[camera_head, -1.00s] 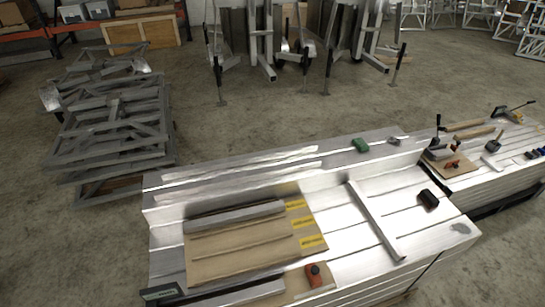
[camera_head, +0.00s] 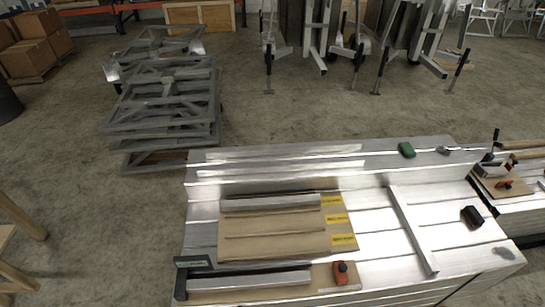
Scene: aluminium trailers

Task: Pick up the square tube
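Several metal bars that could be the square tube lie on the aluminium workbench (camera_head: 365,270). A long, slim silver bar (camera_head: 412,232) lies slantwise on the bare right part of the bench top. A shorter grey bar (camera_head: 270,202) lies along the back of a brown board (camera_head: 275,245) with yellow labels. Another grey bar (camera_head: 250,282) lies at the front left, on a second board with a black bracket (camera_head: 190,265) and a red-orange tool (camera_head: 341,272). I cannot tell which are hollow. Neither of my grippers is in view.
A green object (camera_head: 406,149) sits on the bench's raised back ledge, and a small black object (camera_head: 472,215) lies right of the slanted bar. A second bench with tools (camera_head: 505,185) stands at right. Stacked metal frames (camera_head: 165,105) stand behind left. Open floor lies between.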

